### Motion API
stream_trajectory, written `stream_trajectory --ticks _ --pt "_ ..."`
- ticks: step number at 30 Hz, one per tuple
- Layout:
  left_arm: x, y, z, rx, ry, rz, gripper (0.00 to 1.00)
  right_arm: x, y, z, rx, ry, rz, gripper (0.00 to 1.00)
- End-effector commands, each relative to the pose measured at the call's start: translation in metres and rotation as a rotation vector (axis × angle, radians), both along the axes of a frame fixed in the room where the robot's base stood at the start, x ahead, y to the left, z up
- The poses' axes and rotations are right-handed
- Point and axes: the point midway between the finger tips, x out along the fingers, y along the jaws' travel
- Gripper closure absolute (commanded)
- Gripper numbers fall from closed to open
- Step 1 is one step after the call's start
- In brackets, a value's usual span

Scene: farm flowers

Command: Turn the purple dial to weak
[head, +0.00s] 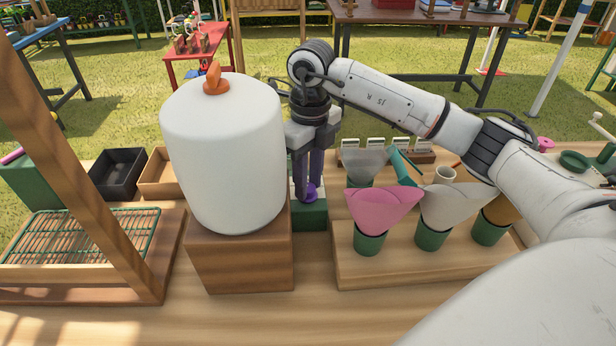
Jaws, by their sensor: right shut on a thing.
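The purple dial (311,192) sits low on a green box (309,216), just right of the large white tank. My right gripper (309,186) points down from above, and its fingers are shut on the dial. The fingers cover much of the dial, so I cannot read its setting. A small white panel behind the dial is mostly hidden. My left gripper is not in view.
The white tank (224,150) with an orange knob stands on a wooden block (240,258), close to my right gripper. Right of it, a wooden stand (420,262) holds pink, cream and brown paper cones in green cups. A wire rack (80,238) lies at the left.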

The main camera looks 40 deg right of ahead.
Motion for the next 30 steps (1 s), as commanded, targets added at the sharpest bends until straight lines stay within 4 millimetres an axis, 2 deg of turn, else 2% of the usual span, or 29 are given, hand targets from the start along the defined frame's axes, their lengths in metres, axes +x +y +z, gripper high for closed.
stream_trajectory --ticks 12,30 --pt "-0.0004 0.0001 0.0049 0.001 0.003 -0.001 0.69 0.0000 -0.0003 0.0011 0.000 -0.001 -0.269 0.96" --pt "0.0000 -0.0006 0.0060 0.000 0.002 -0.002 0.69 0.0000 -0.0003 0.0008 0.000 -0.001 -0.346 0.96"
